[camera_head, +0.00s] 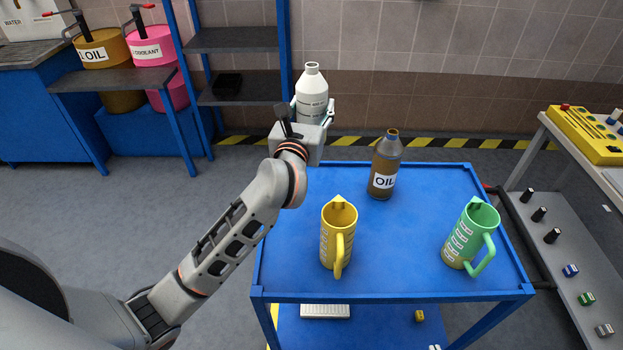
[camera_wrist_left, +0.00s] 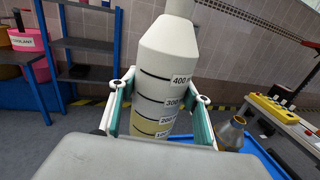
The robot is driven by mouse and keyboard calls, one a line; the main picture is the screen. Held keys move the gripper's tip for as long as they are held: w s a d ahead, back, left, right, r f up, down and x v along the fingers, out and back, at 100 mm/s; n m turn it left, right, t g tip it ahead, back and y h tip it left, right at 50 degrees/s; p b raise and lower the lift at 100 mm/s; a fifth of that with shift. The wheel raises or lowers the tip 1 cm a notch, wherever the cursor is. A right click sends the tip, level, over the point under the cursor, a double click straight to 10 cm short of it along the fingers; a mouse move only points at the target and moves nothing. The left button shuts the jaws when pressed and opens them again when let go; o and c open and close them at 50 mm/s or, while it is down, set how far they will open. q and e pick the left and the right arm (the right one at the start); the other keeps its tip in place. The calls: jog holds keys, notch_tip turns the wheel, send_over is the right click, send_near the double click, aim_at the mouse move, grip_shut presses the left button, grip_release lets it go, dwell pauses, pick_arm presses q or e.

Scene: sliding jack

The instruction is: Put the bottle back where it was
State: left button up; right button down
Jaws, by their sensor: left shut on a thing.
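A white bottle (camera_head: 312,92) with level marks is held upright in my left gripper (camera_head: 313,112), near the back left of the blue cart. In the left wrist view the bottle (camera_wrist_left: 168,75) stands between the two green-padded fingers of the left gripper (camera_wrist_left: 160,105), with a yellowish band low on it. Its base is hidden behind the gripper, so I cannot tell whether it touches the cart. A brown bottle labelled OIL (camera_head: 385,167) stands on the cart to its right. My right gripper is not in view.
The blue cart top (camera_head: 400,240) carries a yellow jug (camera_head: 338,235) and a green jug (camera_head: 470,237). Blue shelves (camera_head: 235,40) stand at the back left, beside OIL (camera_head: 103,50) and COOLANT (camera_head: 152,46) drums. A grey bench (camera_head: 560,220) is at the right.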

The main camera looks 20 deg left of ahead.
pick_arm(q)
jog(key=shift+f+b, duration=2.25)
jog(key=shift+f, duration=7)
jog(key=shift+f, duration=0.2)
jog(key=o, duration=1.5)
jog(key=shift+r, duration=0.1)
